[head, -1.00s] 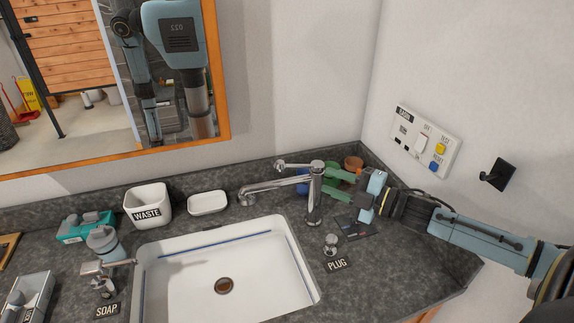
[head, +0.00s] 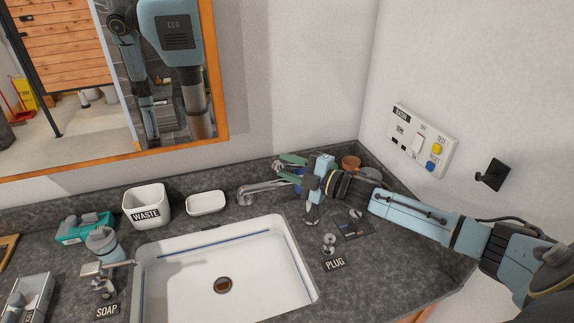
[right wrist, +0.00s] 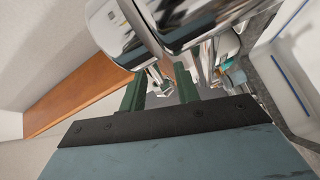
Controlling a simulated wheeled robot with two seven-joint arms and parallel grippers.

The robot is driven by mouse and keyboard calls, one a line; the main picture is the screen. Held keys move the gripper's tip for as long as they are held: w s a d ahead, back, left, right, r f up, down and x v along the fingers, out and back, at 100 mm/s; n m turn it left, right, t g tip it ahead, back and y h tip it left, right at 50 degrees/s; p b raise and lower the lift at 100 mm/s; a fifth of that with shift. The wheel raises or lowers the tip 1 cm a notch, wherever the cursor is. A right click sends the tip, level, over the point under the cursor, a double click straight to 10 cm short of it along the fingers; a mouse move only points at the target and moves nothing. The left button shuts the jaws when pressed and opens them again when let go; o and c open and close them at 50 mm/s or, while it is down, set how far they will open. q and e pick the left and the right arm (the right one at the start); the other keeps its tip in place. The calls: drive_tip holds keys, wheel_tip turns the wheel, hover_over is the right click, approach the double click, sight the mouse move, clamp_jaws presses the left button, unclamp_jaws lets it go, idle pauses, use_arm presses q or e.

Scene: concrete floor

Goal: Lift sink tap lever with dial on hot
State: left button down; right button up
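The chrome sink tap (head: 262,189) stands behind the sink's right side, its spout pointing left. My right gripper (head: 281,167) is at the tap's top, its green fingers apart and pointing left. The end of the tap lever (head: 276,164) shows by the fingertips. In the right wrist view, big chrome tap parts (right wrist: 195,22) lie close above the two fingers (right wrist: 160,88); I cannot tell whether they touch. My gripper and wrist hide most of the tap's head and body. No hot marking is readable.
The white sink (head: 250,262) is empty. A plug knob (head: 328,242) and dark plate (head: 354,226) lie right of the tap. A waste bin (head: 147,206), soap dish (head: 206,203) and soap dispenser (head: 102,262) stand left. The right wall bears a socket panel (head: 421,140) and hook (head: 492,174).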

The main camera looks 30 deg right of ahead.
drive_tip(key=shift+w+a, duration=0.15)
drive_tip(key=shift+w, duration=0.15)
clamp_jaws()
idle(0.3)
